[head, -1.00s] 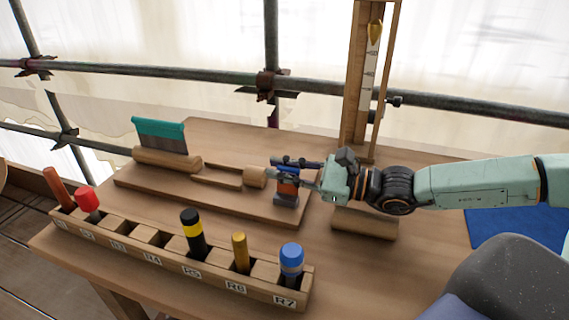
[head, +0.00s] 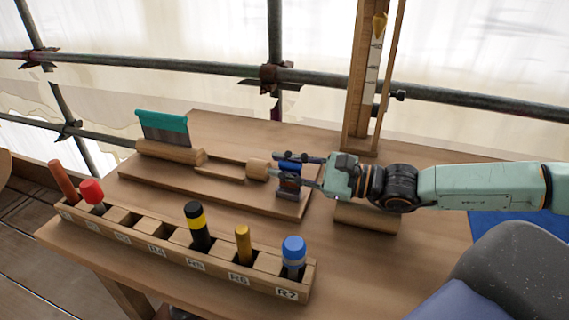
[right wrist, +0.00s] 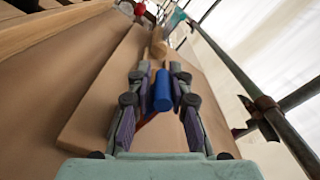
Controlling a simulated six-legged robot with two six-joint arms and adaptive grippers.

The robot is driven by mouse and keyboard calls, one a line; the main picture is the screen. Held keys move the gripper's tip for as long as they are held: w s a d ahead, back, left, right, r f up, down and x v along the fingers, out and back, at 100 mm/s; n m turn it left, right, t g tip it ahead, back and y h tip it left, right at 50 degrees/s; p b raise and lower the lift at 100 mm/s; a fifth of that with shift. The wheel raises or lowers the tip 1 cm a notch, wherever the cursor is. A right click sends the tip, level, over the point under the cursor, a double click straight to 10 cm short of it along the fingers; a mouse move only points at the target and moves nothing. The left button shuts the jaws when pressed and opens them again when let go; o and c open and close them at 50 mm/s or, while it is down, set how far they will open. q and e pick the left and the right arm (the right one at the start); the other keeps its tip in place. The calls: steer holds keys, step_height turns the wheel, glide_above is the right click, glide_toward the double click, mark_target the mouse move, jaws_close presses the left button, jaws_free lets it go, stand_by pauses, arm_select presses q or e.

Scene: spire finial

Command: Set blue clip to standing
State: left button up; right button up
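The blue clip (head: 289,166) stands on the right end of the wooden board. Its upper part is blue, with a reddish part and a grey base (head: 288,193) below, partly hidden by my fingers. In the right wrist view its blue part (right wrist: 162,90) is a rounded bar between the fingers, closer to the right finger. My right gripper (head: 294,168) reaches in from the right around the clip. Its fingers (right wrist: 159,70) are apart, with small gaps beside the blue part; I see no firm grip. My left gripper is not in view.
The wooden board (head: 225,190) also carries a teal-topped scraper (head: 162,127) and a wooden handle-like piece. A slotted rack (head: 150,240) with several coloured tools runs along the front. A wooden post (head: 357,100) rises behind my gripper. A blue mat (head: 520,235) lies at the right.

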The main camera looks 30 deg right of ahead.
steer(key=o, duration=0.3)
steer(key=shift+o, duration=0.2)
steer(key=shift+r, duration=0.1)
